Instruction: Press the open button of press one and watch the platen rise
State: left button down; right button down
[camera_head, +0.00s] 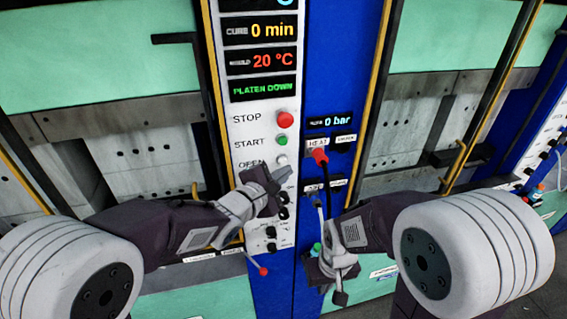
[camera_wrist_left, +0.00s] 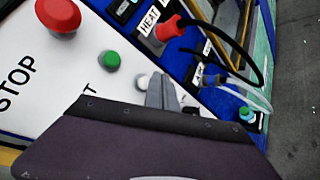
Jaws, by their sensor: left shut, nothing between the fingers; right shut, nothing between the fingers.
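The white control panel (camera_head: 241,119) has a red STOP button (camera_head: 285,119), a green START button (camera_head: 282,140) and a white OPEN button (camera_head: 282,160). Its green display (camera_head: 263,87) reads PLATEN DOWN. My left gripper (camera_head: 284,173) is shut and empty, its tips just below the OPEN button. In the left wrist view, the shut fingers (camera_wrist_left: 161,90) are right beside the white button (camera_wrist_left: 142,82); I cannot tell whether they touch it. The STOP button (camera_wrist_left: 59,14) and START button (camera_wrist_left: 112,60) show there too. My right gripper (camera_head: 339,294) is shut and empty, low and right of the panel.
A blue panel (camera_head: 340,80) on the right carries a 0 bar display (camera_head: 330,121), a red plug (camera_head: 320,156) in the HEAT socket and hanging cables. Other displays read 0 min and 20 °C. Grey press blocks (camera_head: 120,135) stand at left and right.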

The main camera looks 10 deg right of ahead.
dwell(0.7)
pick_arm(q)
jog(key=shift+w+p, duration=0.35)
jog(key=shift+w, duration=0.1)
